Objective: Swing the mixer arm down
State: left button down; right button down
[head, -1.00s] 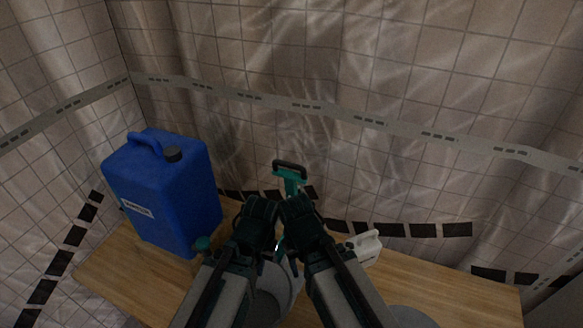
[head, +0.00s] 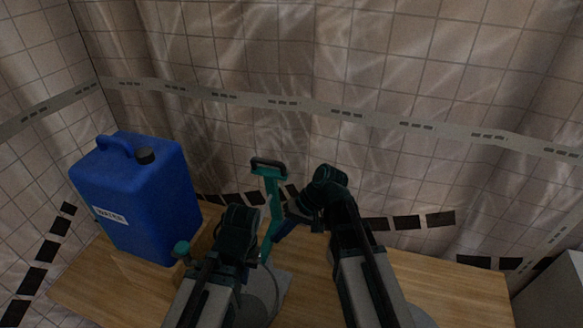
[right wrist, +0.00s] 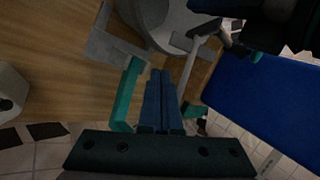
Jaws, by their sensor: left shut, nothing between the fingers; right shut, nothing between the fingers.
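The mixer's teal arm (head: 272,188) stands raised behind my grippers, with a black handle (head: 268,165) at its top. Its grey base (head: 275,290) is partly hidden by my left arm. My right gripper (head: 280,232) is shut and empty, its blue fingers close beside the teal arm. In the right wrist view the shut fingers (right wrist: 166,78) lie just right of a teal piece (right wrist: 127,95); I cannot tell whether they touch it. My left gripper (head: 244,272) is shut and empty, lower down over the mixer, its fingertips mostly hidden.
A large blue jug (head: 140,205) stands left of the mixer. A white object (right wrist: 12,90) stands at the left of the right wrist view.

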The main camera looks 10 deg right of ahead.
jog(key=w+d+r+m+t+y+b, duration=0.1)
jog(key=w+d+r+m+t+y, duration=0.1)
jog(key=w+d+r, duration=0.4)
jog(key=w+d+r+m+t+y+b, duration=0.2)
jog(key=w+d+r+t+y, duration=0.3)
jog(key=d, duration=0.6)
notch_tip(320, 180, up, 3)
jog(key=shift+w+d+f+m+t+y, duration=0.25)
jog(key=shift+w+m+y, duration=0.25)
jog(key=shift+w+y, duration=0.65)
jog(key=shift+s+r, duration=0.1)
jog(key=a, duration=1.1)
jog(key=shift+w+a, duration=0.35)
jog(key=shift+a, duration=0.05)
jog(key=shift+r, duration=0.1)
